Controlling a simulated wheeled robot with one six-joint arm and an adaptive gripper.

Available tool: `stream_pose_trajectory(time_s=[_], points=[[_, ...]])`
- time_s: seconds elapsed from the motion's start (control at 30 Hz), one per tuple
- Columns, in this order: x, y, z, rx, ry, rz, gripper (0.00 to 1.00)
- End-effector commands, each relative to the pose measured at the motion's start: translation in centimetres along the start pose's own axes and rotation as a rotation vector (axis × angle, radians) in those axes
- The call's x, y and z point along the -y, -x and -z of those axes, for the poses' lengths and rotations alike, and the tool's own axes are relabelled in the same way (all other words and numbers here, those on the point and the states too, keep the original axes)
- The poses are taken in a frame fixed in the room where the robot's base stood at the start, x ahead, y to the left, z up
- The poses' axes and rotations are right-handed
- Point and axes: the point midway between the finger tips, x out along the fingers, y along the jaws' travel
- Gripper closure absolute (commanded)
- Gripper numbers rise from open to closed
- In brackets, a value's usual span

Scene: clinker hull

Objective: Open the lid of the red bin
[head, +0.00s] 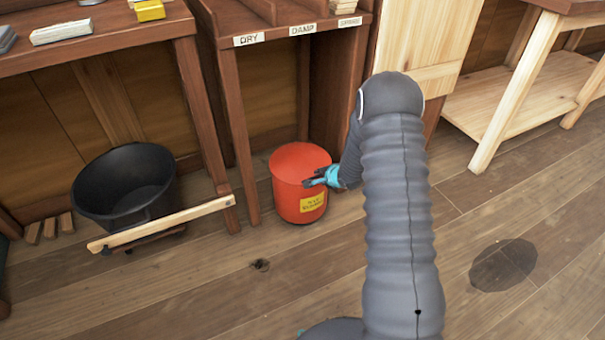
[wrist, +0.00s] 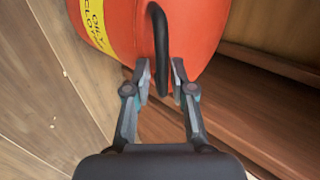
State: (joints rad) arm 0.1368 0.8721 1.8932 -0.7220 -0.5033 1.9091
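The red bin (head: 285,195) stands upright on the floor under the bench, with a yellow label on its front. Its flat red lid (head: 298,161) lies level over the top, looking closed. In the wrist view the red bin (wrist: 205,25) fills the top, and a black handle or bar (wrist: 161,50) runs along it. My gripper (head: 312,181) is at the bin's right side near the rim. In the wrist view my gripper (wrist: 160,78) has its fingers apart, with the black bar between the tips. I cannot tell whether they touch it.
A black tub (head: 125,185) stands left of the bin, with a pale wooden bar (head: 160,222) in front. Bench legs flank the bin; the left one (head: 240,150) is close. A dark stain (head: 503,265) marks the floor at right. The floor in front is mostly clear.

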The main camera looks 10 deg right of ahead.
Motion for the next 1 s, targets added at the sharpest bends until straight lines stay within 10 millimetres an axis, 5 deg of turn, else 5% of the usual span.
stream_pose_trajectory(time_s=[0.47, 1.0], points=[[-0.2, 0.1, 0.0, 0.000, -0.001, -0.005, 1.00], [3.2, 1.7, -0.1, 0.004, 0.002, -0.069, 1.00]])
